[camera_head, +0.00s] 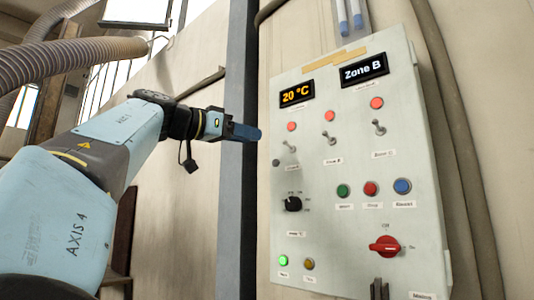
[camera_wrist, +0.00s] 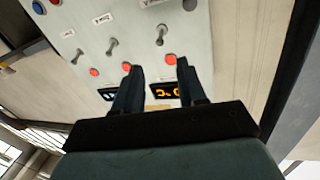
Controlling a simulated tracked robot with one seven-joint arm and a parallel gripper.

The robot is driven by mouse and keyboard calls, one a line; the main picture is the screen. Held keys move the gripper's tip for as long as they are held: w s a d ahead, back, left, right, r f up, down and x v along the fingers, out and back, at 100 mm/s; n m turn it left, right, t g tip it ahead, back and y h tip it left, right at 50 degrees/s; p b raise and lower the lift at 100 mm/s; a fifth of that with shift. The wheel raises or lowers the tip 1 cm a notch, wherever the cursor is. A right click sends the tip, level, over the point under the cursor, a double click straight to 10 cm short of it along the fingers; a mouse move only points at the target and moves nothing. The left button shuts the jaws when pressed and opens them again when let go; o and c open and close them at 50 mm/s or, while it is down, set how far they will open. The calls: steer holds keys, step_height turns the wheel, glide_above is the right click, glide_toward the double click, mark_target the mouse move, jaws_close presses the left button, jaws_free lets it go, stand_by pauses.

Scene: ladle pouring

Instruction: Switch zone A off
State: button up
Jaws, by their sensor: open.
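The grey control panel (camera_head: 352,220) fills the right half of the head view. Its leftmost toggle switch (camera_head: 289,146) has a small label below, too blurred to read surely as zone A. Its lever tips upward, under a red lamp (camera_head: 291,127). In the wrist view, which is turned over, this switch (camera_wrist: 161,35) is the rightmost one, beyond the fingertips. My gripper (camera_head: 258,133) is left of this switch in the head view, apart from it. In the wrist view my gripper (camera_wrist: 156,72) has its two dark fingers spread, with nothing between them.
Two more toggles, a middle (camera_head: 330,138) and a right one (camera_head: 379,128), also tip upward under red lamps. Below are a black knob (camera_head: 292,204), push buttons and a red rotary switch (camera_head: 384,246).

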mark_target(288, 146)
steer(key=x, duration=0.9)
steer(key=shift+w+d, duration=0.2)
steer(key=shift+d, duration=0.15)
jaws_close()
